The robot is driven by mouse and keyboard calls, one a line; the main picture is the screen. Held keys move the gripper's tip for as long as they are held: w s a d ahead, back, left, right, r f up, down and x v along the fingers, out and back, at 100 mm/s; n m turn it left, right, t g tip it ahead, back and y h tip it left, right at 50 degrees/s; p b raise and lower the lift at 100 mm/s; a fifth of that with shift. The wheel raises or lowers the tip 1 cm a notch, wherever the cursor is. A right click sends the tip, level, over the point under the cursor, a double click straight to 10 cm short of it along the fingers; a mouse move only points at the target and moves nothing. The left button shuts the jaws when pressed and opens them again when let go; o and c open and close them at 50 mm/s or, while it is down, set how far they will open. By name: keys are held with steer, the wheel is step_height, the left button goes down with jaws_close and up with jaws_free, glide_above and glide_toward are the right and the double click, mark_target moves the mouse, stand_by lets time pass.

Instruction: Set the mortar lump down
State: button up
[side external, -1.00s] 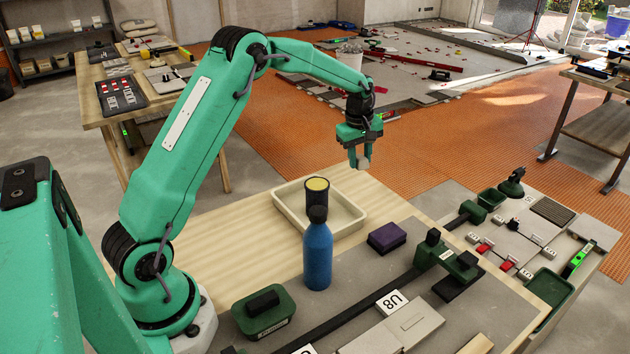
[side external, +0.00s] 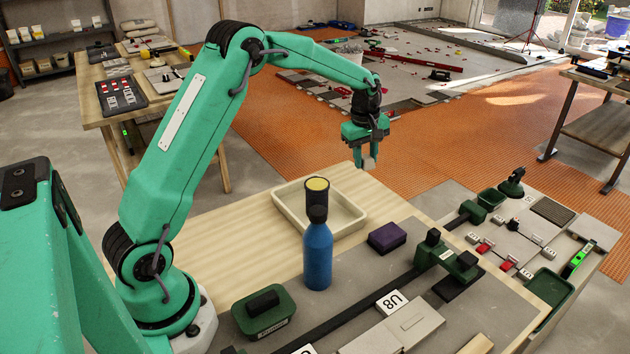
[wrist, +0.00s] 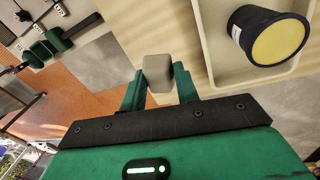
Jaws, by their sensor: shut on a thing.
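My gripper (side external: 369,161) is in the air above the back edge of the wooden bench. It is shut on the grey mortar lump (wrist: 158,73), which sits between both green fingers in the wrist view. In the side view the lump (side external: 369,163) is a small pale block at the fingertips, partly hidden by them. The lump is clear of the bench surface below it. A cream tray (side external: 347,224) lies on the bench, to the lower left of the gripper in the side view.
Bare wood (side external: 240,238) is free left of the tray.

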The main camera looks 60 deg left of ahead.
steer(key=shift+s+a+r, duration=0.1)
steer(key=shift+s+r, duration=0.1)
steer(key=shift+s, duration=0.15)
steer(key=shift+n, duration=0.8)
steer(key=s, duration=0.4)
steer(key=s+r, duration=0.1)
steer(key=s, duration=0.4)
steer(key=s+r, duration=0.1)
steer(key=s, duration=0.3)
steer(key=shift+s+a, duration=0.1)
steer(key=shift+s, duration=0.2)
steer(key=s+d+f+n, duration=0.1)
steer(key=s+d+f, duration=0.1)
steer(key=s, duration=1.3)
steer(key=shift+s+d+n, duration=0.15)
steer(key=shift+s+n, duration=0.1)
steer(key=shift+n, duration=0.05)
glide_above(242, 223)
steer(key=shift+g+y, duration=0.3)
steer(key=f, duration=0.7)
steer(key=shift+s+d, duration=0.2)
steer(key=shift+f, duration=0.15)
steer(key=shift+f, duration=1.9)
steer(key=shift+f, duration=0.1)
